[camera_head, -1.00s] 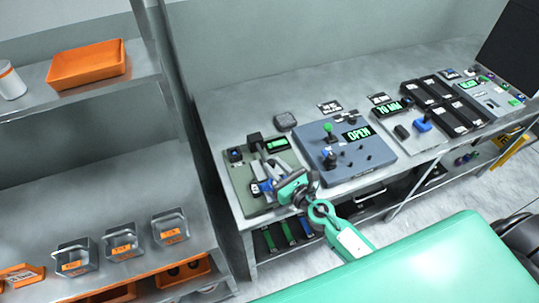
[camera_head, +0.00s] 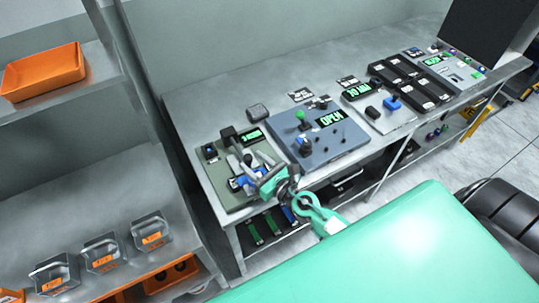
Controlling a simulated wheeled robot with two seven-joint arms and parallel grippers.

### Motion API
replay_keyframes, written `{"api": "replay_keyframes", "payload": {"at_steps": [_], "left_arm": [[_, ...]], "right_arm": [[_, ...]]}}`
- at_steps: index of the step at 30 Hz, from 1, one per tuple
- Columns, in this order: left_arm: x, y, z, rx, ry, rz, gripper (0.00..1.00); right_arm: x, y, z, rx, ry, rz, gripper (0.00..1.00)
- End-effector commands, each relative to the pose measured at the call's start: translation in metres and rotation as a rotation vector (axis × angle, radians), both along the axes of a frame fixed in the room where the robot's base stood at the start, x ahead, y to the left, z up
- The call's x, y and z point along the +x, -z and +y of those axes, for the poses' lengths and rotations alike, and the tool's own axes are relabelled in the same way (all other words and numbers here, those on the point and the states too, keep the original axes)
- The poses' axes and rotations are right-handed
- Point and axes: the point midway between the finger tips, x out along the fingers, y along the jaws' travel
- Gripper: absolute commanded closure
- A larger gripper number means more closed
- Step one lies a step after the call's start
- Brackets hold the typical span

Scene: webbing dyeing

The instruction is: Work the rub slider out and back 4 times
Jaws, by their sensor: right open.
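The grey-green panel (camera_head: 213,187) lies at the left end of the bench. It carries a dark block, a small green-lit display (camera_head: 252,134) and a blue button (camera_head: 210,151). Grey and blue parts (camera_head: 237,182) sit at its front, and I cannot tell which is the rub slider. My right gripper (camera_head: 247,173) is over the front right part of this panel, its jaws open around or just above those parts. Contact cannot be made out, and the gripper hides part of the panel. My left gripper is not in view.
Right of it stands a blue-grey panel (camera_head: 350,152) with a green-knobbed lever and an OPEN display. Further right are a unit with a blue knob (camera_head: 393,103) and black trays (camera_head: 428,95). Left shelves hold an orange tray (camera_head: 45,73) and several labelled bins (camera_head: 151,232).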

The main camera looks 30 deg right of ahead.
Motion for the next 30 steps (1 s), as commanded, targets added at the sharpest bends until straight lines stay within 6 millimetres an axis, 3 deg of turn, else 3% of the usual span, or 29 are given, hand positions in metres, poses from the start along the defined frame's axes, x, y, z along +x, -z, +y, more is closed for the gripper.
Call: {"api": "replay_keyframes", "payload": {"at_steps": [18,30], "left_arm": [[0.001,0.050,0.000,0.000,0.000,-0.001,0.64],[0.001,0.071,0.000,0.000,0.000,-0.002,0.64]], "right_arm": [[-0.095,0.006,-0.029,0.000,0.000,0.002,0.54],[-0.128,0.002,-0.039,0.000,-0.001,0.001,0.54]]}}
